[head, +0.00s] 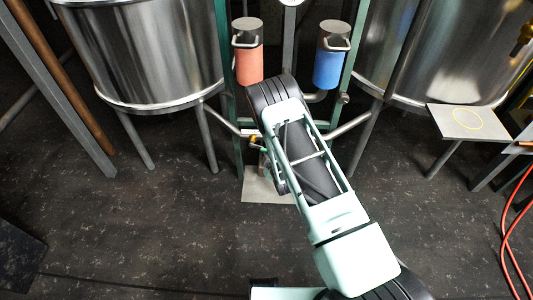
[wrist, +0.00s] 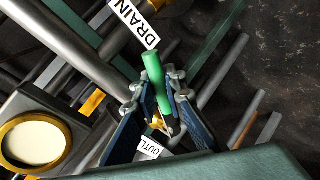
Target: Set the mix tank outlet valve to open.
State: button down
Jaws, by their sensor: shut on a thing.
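In the wrist view a green valve handle (wrist: 153,72) stands between the blue fingers of my gripper (wrist: 158,88), which is shut on it. A white label (wrist: 149,149) whose visible letters read "OUTL" lies just below the fingers, partly covered. A brass-coloured part (wrist: 155,128) shows near the handle's lower end. A second label (wrist: 136,24) reading "DRAIN" is above the handle. In the head view my arm reaches down to the pipework between two steel tanks and hides most of the handle and the gripper.
Steel tanks stand at left (head: 140,55) and right (head: 430,45). A red cylinder (head: 249,65) and a blue cylinder (head: 328,68) hang between them. A round gauge (wrist: 35,140) and several pipes crowd the gripper. A red hose (head: 506,240) lies at right. The front floor is mostly clear.

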jog(key=shift+s+d+r+n+h+b, duration=0.1)
jog(key=shift+d+r+n+h+b, duration=0.1)
jog(key=shift+r+n+h, duration=0.55)
jog(key=shift+d+r+n+h+b, duration=0.2)
jog(key=shift+r+n+h, duration=0.4)
jog(key=shift+h, duration=0.25)
jog(key=shift+r, duration=0.1)
jog(key=c, duration=2)
grip_release()
jog(key=shift+o, duration=0.2)
jog(key=v, duration=1.2)
jog(key=shift+r, duration=0.15)
